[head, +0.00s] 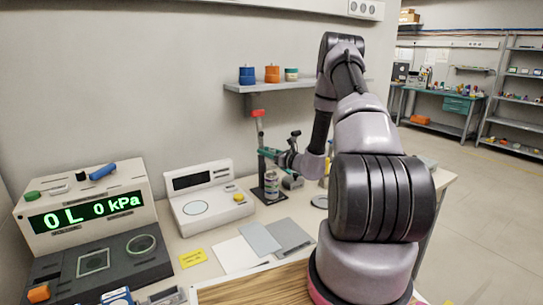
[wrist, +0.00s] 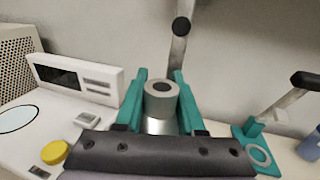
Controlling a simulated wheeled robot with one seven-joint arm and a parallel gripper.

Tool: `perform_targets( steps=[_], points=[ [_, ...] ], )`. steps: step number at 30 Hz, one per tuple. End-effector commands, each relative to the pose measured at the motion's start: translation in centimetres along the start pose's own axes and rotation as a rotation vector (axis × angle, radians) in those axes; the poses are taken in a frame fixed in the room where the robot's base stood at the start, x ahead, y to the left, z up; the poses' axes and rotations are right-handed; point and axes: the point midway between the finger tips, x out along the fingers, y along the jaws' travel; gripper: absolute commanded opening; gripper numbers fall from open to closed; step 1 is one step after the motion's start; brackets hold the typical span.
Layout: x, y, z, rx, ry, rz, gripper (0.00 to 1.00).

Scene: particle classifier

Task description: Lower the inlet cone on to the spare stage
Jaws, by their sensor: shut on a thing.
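In the wrist view my gripper (wrist: 160,98) has its teal fingers on both sides of a grey round piece with a dark central opening, which I take to be the inlet cone (wrist: 161,88). A shiny metal part (wrist: 158,126) shows below it; I cannot tell whether it belongs to the cone. In the head view my gripper (head: 268,152) is above a small metal cylinder (head: 271,185) on a black stand. I cannot tell whether this is the spare stage, or whether the held piece touches it. My fingers hide the cone in the head view.
A white instrument (head: 205,195) stands left of the stand, and a kPa display box (head: 90,210) farther left. A shelf (head: 300,85) with coloured jars hangs above. Grey and white sheets (head: 260,238) lie in front.

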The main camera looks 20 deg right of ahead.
Motion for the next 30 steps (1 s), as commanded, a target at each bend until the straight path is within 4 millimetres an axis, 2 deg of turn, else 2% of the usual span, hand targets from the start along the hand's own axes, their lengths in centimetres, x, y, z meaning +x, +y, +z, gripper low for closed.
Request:
perform_targets(
  steps=[18,30],
  points=[
    [0.0,0.1,-4.1,0.0,0.0,0.004,0.0],
    [0.0,0.1,-4.6,0.0,0.0,0.003,0.0]
  ],
)
